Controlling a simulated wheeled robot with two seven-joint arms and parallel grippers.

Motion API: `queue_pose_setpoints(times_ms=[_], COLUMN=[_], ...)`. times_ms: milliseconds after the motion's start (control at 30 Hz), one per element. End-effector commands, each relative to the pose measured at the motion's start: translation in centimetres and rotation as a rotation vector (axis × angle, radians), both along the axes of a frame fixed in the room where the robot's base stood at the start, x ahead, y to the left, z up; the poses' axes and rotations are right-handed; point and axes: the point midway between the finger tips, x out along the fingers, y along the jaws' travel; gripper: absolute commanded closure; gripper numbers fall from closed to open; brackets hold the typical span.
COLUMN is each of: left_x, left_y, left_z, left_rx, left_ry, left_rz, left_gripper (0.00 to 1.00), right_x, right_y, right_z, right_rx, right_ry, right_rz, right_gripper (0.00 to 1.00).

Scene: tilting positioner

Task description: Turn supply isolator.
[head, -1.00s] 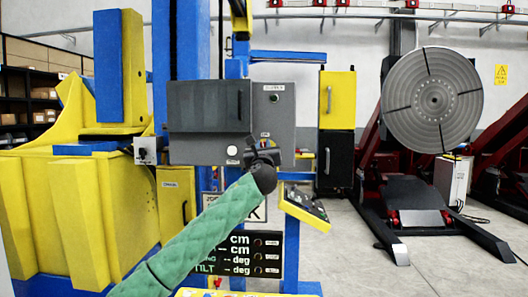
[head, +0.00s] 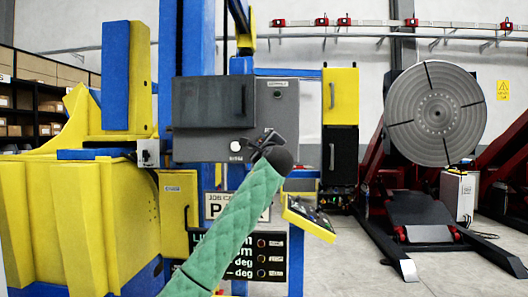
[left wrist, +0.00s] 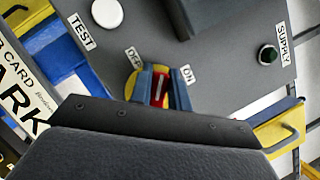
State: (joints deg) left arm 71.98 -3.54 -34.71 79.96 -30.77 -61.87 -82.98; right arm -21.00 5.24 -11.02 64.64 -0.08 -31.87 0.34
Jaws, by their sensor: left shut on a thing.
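The supply isolator is a red handle (left wrist: 160,88) with a white pointer line on a yellow round plate (left wrist: 132,88), set in a grey panel. The pointer stands between the OFF label (left wrist: 133,57) and the ON label (left wrist: 187,75). My left gripper (left wrist: 162,90) has its blue-grey fingers on both sides of the red handle and is shut on it. In the head view my left gripper (head: 262,143) is at the lower right of the grey control box (head: 284,115) and hides the isolator. My right gripper is not in view.
A white TEST button (left wrist: 107,12) and a dark green SUPPLY lamp (left wrist: 268,55) are on the same panel. A dark cover (head: 212,103) sticks out from the box. A sloped yellow console (head: 308,217) stands below right.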

Motion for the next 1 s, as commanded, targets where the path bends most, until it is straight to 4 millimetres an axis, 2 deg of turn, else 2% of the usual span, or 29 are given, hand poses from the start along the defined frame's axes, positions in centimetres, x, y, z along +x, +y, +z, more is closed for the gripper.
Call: queue_pose_setpoints(times_ms=[200,500,1000], left_x=[0.0,0.1,0.2], left_y=[0.2,0.4,0.6], left_z=[-0.8,-1.3,-1.8], left_rx=[-0.206,-0.459,-0.679], left_ry=[0.038,0.083,0.122], left_rz=[-0.002,-0.001,0.001], left_gripper=[1.0,1.0,1.0], right_x=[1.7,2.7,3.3], right_y=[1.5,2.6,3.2], right_z=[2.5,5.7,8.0], right_rx=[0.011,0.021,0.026], right_ry=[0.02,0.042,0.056], right_rz=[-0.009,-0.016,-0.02], right_gripper=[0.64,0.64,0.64])
